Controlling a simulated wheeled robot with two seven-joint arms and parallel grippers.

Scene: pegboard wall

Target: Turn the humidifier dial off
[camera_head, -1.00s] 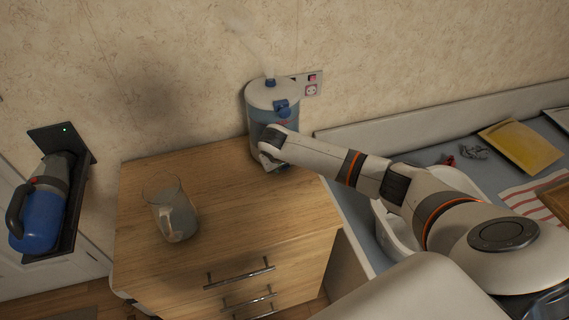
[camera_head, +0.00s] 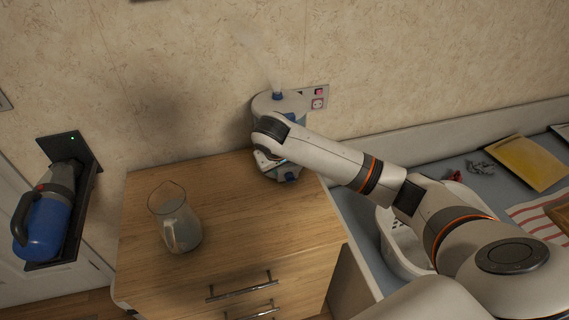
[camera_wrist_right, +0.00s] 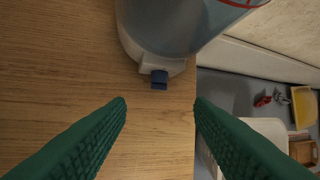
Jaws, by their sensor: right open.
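The humidifier (camera_head: 280,103) stands on the wooden cabinet against the wall, with faint mist rising from its blue nozzle. My right arm covers much of its front in the head view. In the right wrist view the humidifier's clear tank and white base (camera_wrist_right: 150,62) are at the top, with the small blue dial (camera_wrist_right: 159,79) on the base front. My right gripper (camera_wrist_right: 160,103) is open, its green fingers either side of the dial in the picture, apart from it and holding nothing. In the head view its fingers are hidden behind the wrist. My left gripper is not in view.
A glass pitcher (camera_head: 176,220) stands on the cabinet top (camera_head: 235,215), left of the humidifier. A wall outlet (camera_head: 317,103) is behind it. A white basket (camera_head: 396,250) sits on the counter at right. A blue handheld vacuum (camera_head: 47,215) hangs at left.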

